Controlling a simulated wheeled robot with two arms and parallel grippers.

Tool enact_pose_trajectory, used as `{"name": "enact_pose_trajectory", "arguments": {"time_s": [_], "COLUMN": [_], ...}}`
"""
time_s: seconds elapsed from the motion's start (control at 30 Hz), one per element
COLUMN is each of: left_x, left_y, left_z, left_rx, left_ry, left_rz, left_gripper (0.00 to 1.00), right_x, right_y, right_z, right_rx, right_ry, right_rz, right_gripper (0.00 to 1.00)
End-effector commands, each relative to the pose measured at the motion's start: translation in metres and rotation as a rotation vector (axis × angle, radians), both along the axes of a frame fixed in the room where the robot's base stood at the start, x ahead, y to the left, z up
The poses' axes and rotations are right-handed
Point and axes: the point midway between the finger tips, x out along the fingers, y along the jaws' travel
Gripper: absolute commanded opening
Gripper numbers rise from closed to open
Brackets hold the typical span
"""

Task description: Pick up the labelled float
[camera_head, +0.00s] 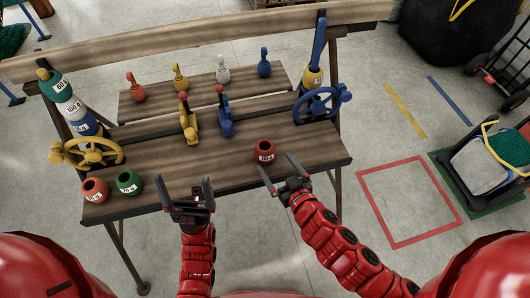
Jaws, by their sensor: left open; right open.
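Several round floats with white labels are in view. A dark red labelled float (264,151) stands on the bench (200,165) at the right front. An orange-red one (95,190) and a green one (129,182) stand at the left front. Teal (54,84), white (71,106) and blue (88,124) ones are stacked on a slanted post at the left; a yellow one (313,77) is on the right post. The label text is too small to read surely. My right gripper (279,168) is open and empty, just in front of the dark red float. My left gripper (188,184) is open and empty at the front edge.
A yellow handwheel (92,153) and a blue handwheel (322,103) flank the bench. Yellow (187,122) and blue (224,117) levers stand mid-bench. Several coloured pegs, such as a red one (135,88), stand behind.

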Motion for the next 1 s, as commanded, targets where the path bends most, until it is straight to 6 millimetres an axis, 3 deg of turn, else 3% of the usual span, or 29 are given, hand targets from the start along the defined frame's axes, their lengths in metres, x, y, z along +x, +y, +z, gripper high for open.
{"name": "enact_pose_trajectory", "arguments": {"time_s": [0.1,0.3,0.43,1.0], "left_x": [0.000,0.000,0.000,0.000], "left_y": [0.000,0.000,0.000,0.000], "left_z": [-0.002,-0.009,-0.028,-0.019], "left_rx": [0.000,0.000,0.000,0.000], "left_ry": [0.000,0.000,0.000,0.000], "left_rz": [0.000,0.000,0.000,0.000], "left_gripper": [1.00,1.00,1.00,1.00], "right_x": [-0.011,-0.013,0.006,0.079], "right_y": [-0.003,-0.008,-0.002,0.023], "right_z": [-0.019,-0.035,-0.046,-0.072], "right_rx": [-0.060,-0.101,-0.101,-0.099], "right_ry": [0.080,0.125,0.120,0.125], "right_rz": [-0.054,-0.104,-0.102,-0.104], "right_gripper": [1.00,1.00,1.00,1.00]}}
